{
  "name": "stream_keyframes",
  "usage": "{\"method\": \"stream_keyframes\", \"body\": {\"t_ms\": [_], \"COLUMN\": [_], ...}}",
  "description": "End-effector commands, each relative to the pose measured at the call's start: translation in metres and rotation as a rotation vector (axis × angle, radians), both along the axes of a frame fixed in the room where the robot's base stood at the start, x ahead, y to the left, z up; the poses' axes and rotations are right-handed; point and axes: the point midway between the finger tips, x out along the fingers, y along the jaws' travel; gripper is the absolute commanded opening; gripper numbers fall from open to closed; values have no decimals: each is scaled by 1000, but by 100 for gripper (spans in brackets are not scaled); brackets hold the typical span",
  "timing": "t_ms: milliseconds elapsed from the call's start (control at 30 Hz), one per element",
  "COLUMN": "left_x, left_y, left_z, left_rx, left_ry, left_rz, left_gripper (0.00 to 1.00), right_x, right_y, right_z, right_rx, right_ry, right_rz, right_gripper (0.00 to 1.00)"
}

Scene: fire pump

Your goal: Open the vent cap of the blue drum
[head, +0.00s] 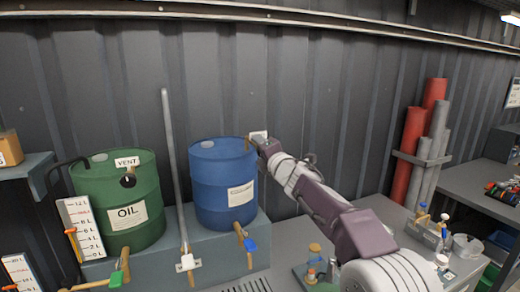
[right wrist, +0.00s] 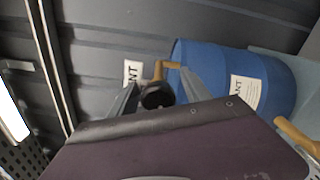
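The blue drum (head: 210,190) stands upright beside a green oil drum. At its top right is a white vent label (head: 258,134), which also shows in the right wrist view (right wrist: 132,72). In that view a round black vent cap (right wrist: 157,96) sits below a tan, bent pipe piece (right wrist: 166,67) near the blue drum (right wrist: 272,83). My right gripper (head: 262,143) is at the drum's top right edge. In the right wrist view its grey fingers (right wrist: 159,80) are apart, on either side of the cap; contact cannot be told. My left gripper is not in view.
The green drum (head: 150,215) has its own black vent cap (head: 128,181). A tall grey pipe (head: 172,150) rises between the drums. A tap with a blue handle (head: 249,245) is in front of the blue drum. A corrugated wall stands close behind.

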Motion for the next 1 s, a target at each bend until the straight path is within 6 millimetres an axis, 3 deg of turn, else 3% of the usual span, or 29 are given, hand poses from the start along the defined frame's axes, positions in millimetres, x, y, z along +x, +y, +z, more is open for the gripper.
{"method": "stream_keyframes", "body": {"t_ms": [233, 433, 700, 1000], "left_x": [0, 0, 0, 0], "left_y": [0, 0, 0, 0], "left_z": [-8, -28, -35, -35], "left_rx": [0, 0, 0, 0], "left_ry": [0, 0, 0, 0], "left_rz": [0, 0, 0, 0], "left_gripper": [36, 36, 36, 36], "right_x": [-10, -46, -81, -85], "right_y": [-4, -19, -33, -34], "right_z": [-1, -2, 0, 1], "right_rx": [2, 1, 0, 0], "right_ry": [-3, -5, -2, -1], "right_rz": [-1, 0, 0, 0], "right_gripper": [56, 56, 56, 56]}}
